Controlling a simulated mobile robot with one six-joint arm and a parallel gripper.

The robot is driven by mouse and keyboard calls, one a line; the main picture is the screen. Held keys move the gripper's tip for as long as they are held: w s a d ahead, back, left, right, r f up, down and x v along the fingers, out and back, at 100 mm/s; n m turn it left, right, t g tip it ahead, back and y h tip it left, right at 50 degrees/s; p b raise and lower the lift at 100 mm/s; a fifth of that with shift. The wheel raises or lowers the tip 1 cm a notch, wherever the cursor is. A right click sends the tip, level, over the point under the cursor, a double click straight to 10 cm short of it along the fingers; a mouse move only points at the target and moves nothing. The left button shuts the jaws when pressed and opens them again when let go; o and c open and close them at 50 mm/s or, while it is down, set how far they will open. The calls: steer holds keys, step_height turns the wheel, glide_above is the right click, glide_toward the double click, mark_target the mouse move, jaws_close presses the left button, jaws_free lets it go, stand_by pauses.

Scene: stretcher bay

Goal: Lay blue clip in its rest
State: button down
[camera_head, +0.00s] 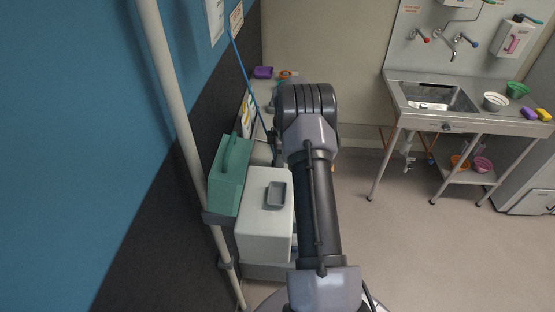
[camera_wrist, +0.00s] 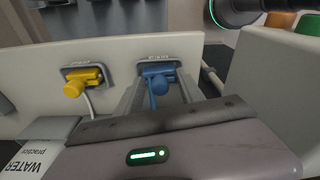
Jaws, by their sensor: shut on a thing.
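In the wrist view, the blue clip (camera_wrist: 157,82) is held between the two grey fingers of my gripper (camera_wrist: 158,90). It lies at a dark-framed rest (camera_wrist: 170,66) on a pale panel, with a small label above it. The clip overlaps the rest, and I cannot tell whether it is seated or just in front. A yellow clip (camera_wrist: 80,82) sits in a similar dark rest to the left, with a pale cable below it. In the head view my gripper is hidden behind my arm, and neither clip can be made out.
A card marked WATER (camera_wrist: 35,160) is at lower left. In the head view, a white box (camera_head: 262,235), a green case (camera_head: 229,172) and a pole (camera_head: 180,120) crowd the left; the floor (camera_head: 400,240) at right is open.

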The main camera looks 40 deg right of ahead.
steer(key=shift+f, duration=0.1)
steer(key=c, duration=0.7)
jaws_free()
steer(key=shift+o, duration=0.2)
steer(key=o, duration=0.5)
steer(key=shift+s+d+r+p, duration=0.1)
steer(key=shift+r+p, duration=0.85)
steer(key=shift+r, duration=0.45)
steer(key=shift+s+d+r+p, duration=0.1)
steer(key=shift+d+r+p, duration=0.05)
steer(key=shift+r+p, duration=1.1)
steer(key=shift+s+d+r+p, duration=0.1)
steer(key=shift+r+p, duration=0.6)
steer(key=shift+r, duration=0.9)
